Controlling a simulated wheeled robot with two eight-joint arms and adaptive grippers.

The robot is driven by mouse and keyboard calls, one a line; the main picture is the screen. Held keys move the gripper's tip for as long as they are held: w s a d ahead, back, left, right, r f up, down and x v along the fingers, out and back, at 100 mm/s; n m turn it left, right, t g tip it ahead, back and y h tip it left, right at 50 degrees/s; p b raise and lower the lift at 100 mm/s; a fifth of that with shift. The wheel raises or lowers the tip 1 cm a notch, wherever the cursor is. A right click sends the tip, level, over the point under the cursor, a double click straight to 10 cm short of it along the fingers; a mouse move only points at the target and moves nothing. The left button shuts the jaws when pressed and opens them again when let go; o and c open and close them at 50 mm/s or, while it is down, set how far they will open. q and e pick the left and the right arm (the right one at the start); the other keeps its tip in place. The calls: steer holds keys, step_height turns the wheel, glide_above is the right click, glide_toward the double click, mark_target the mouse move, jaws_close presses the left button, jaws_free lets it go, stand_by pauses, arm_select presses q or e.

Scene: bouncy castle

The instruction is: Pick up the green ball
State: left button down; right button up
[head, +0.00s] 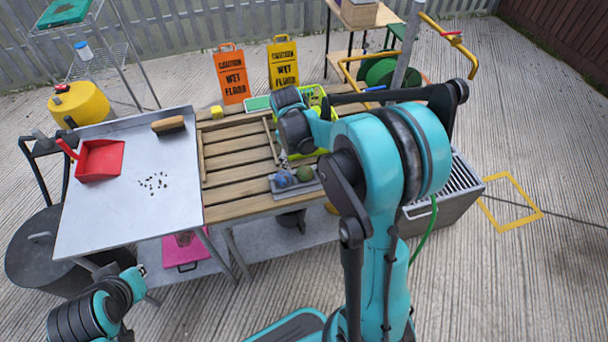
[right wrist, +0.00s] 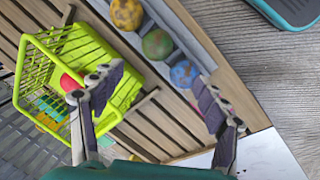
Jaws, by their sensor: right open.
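The green ball (right wrist: 157,44) lies in a grey tray (right wrist: 199,33) between an orange-yellow ball (right wrist: 127,13) and a blue ball (right wrist: 184,73) in the right wrist view. In the head view the green ball (head: 305,174) sits right of the blue ball (head: 284,180) on the wooden table. My right gripper (right wrist: 155,101) is open and empty, its fingers wide apart. The balls lie beyond its fingertips, and the blue ball is close to the right finger. In the head view my right arm hides most of that gripper. My left arm's end (head: 136,274) shows small at lower left.
A lime-green basket (right wrist: 121,85) with a red ball (right wrist: 70,82) stands beside the tray, near the left finger. A metal table (head: 105,220) holds a red dustpan (head: 100,160) and a brush (head: 168,125). Wet-floor signs (head: 232,77) stand behind.

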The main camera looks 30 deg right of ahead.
mark_target(304, 169)
steer(key=shift+g, duration=0.3)
steer(key=f, duration=0.2)
steer(key=d+f+b, duration=0.1)
steer(key=w+d+f, duration=0.1)
steer(key=f, duration=0.1)
steer(key=shift+w+f, duration=0.1)
steer(key=shift+f, duration=0.2)
steer(key=f+b, duration=0.2)
steer(key=f, duration=0.1)
steer(key=f+b, duration=0.1)
steer(key=f, duration=0.1)
steer(key=shift+d+f, duration=0.15)
steer(key=shift+d, duration=0.25)
steer(key=shift+c, duration=0.6)
steer(key=c, duration=0.9)
